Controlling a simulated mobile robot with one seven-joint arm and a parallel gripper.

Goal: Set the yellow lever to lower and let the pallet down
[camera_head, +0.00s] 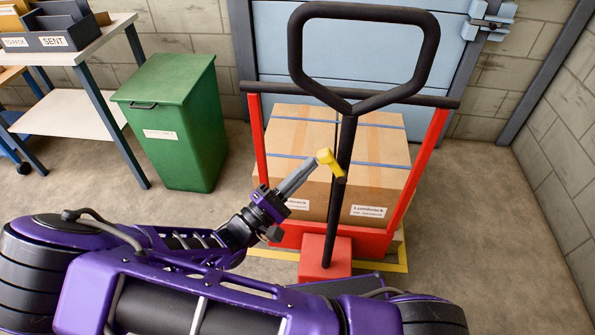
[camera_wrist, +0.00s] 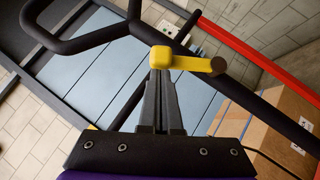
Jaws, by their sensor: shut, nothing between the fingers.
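The yellow lever (camera_head: 329,161) sits on the black shaft of the red pallet truck (camera_head: 321,262). In the wrist view the lever (camera_wrist: 195,63) lies nearly level, its rounded left end just beyond my fingertips and its right end at a brown knob on the shaft. My gripper (camera_head: 311,164) is shut and empty, pointing up at the lever; its closed fingers also show in the wrist view (camera_wrist: 161,78). Whether the tips touch the lever I cannot tell. Strapped cartons (camera_head: 290,135) ride on the truck; the pallet beneath is mostly hidden.
The truck's black loop handle (camera_head: 430,50) rises above the lever. A green bin (camera_head: 180,125) and a white table (camera_head: 90,42) with trays stand at the left. A blue door (camera_head: 390,55) is behind the cartons. Yellow tape (camera_head: 402,260) marks the floor; open floor lies right.

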